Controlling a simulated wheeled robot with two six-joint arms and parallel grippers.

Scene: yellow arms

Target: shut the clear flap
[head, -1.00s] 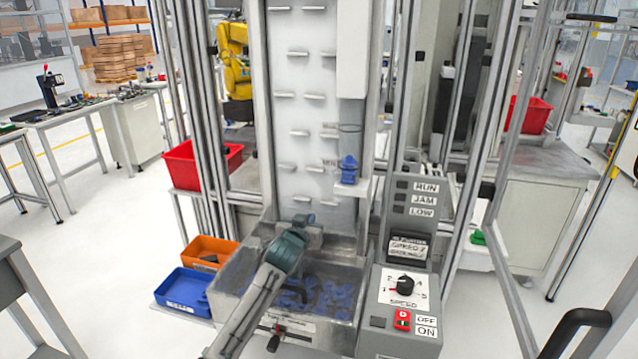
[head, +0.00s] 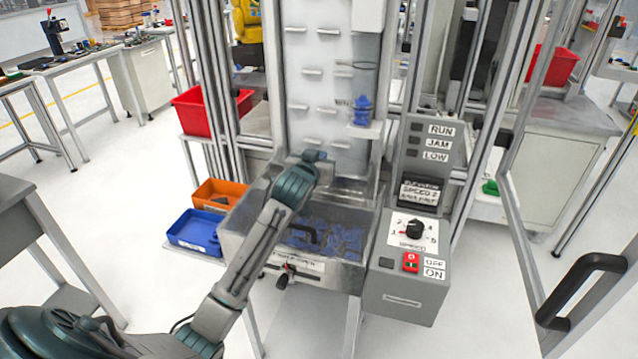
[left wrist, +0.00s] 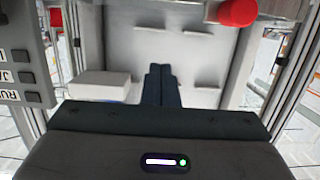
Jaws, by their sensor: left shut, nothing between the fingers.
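The metal hopper (head: 232,232) at the foot of the elevator holds blue parts (head: 345,240). A dark bow handle (head: 312,236) shows over the parts. It seems to belong to the clear flap, whose edges and tilt I cannot make out. My left gripper (head: 318,156) is above the rear of the hopper, in front of the white elevator panel, apart from the handle. Its fingers are mostly hidden in the head view. In the left wrist view the fingers (left wrist: 160,84) are together and empty, pointing at the pale panel. My right gripper is out of view.
A control box (head: 412,262) stands right of the hopper. Orange (head: 218,195) and blue (head: 195,232) bins sit at its left. An open framed door with a black handle (head: 580,290) stands at the right. A grey table (head: 25,215) is at the left.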

